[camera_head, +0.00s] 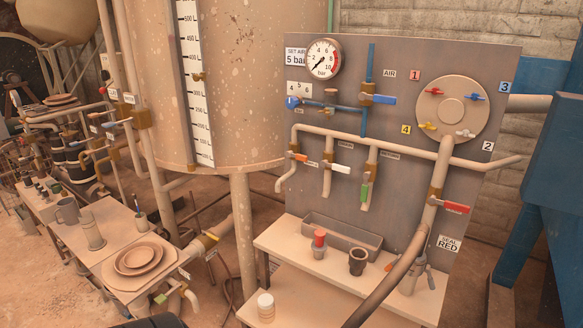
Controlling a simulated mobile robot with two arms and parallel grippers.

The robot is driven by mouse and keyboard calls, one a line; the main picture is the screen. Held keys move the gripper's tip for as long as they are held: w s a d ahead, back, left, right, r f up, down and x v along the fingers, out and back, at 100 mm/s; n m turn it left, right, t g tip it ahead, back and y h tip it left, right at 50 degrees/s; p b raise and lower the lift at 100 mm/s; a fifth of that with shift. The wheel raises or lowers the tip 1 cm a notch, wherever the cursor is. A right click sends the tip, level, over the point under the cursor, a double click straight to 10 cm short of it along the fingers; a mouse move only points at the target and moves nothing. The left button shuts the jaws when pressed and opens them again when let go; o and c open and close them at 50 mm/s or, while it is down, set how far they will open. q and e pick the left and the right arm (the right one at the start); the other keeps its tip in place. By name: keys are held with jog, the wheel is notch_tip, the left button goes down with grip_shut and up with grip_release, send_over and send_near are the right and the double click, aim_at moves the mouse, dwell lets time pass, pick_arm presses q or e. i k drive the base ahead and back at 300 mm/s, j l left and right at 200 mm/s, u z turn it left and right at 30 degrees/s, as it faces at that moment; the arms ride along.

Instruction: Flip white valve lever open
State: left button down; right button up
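A white valve lever (341,170) sits on the middle of three short down pipes on the grey panel (400,95). It points right, across its pipe. An orange lever (298,157) is on the pipe to its left, and a green lever (364,192) hangs down along the pipe to its right. Another small white lever (465,133) is on the round beige disc (451,107), among red, blue and yellow ones. Neither of my grippers shows in the head view.
A bench (290,240) below the panel holds a grey trough (340,232), a red-topped item (319,243) and a dark cup (357,261). A thick hose (400,272) crosses the bench's right part. A large tank (250,90) stands left of the panel.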

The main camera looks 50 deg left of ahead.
aim_at(336, 166)
jog(key=u, duration=1.35)
